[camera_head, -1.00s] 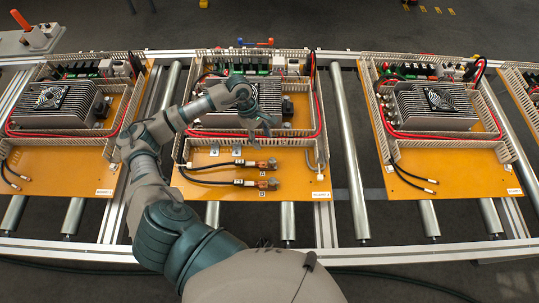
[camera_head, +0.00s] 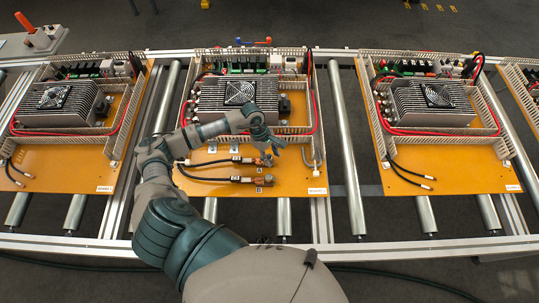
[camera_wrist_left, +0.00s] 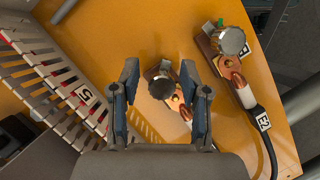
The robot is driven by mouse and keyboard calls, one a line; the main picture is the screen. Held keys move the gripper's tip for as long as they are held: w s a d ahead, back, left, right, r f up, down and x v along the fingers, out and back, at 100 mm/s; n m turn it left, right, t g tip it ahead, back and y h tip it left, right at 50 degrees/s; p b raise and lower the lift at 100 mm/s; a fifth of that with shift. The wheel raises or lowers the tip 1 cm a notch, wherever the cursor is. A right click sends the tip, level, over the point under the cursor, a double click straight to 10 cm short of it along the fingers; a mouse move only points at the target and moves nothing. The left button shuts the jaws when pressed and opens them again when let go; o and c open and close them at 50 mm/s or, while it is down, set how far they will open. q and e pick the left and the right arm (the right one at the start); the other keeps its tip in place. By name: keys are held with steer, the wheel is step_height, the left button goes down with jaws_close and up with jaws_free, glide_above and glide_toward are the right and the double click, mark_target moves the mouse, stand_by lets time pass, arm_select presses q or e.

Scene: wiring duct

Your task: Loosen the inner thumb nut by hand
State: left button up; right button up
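The inner thumb nut (camera_wrist_left: 160,87) is a round metal knob on a copper terminal. It shows in the wrist view between the two fingers of my left gripper (camera_wrist_left: 159,74). The fingers are apart on both sides of it, and I cannot tell their height above it. The outer thumb nut (camera_wrist_left: 231,40) sits on a second terminal to the upper right. In the head view my left gripper (camera_head: 266,151) is over the inner terminal, which it largely hides. The outer terminal (camera_head: 265,180) is clear in front of it. My right gripper is out of view.
The orange board (camera_head: 222,185) carries a finned heatsink (camera_head: 212,97) with a fan and slotted wiring duct (camera_wrist_left: 52,70) beside the terminals. A black cable (camera_wrist_left: 266,145) with a white tag runs from the outer terminal. Similar boards stand left and right on the roller frame.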

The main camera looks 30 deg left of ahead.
arm_select(q)
jaws_close()
steer(key=shift+a, duration=0.25)
steer(key=shift+a+f, duration=0.25)
steer(key=shift+a, duration=0.7)
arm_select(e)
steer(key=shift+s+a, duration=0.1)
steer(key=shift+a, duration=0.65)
arm_select(q)
steer(key=shift+d, duration=0.1)
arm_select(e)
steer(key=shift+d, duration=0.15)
arm_select(q)
steer(key=shift+d, duration=0.2)
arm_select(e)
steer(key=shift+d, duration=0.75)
arm_select(q)
steer(key=shift+d, duration=0.1)
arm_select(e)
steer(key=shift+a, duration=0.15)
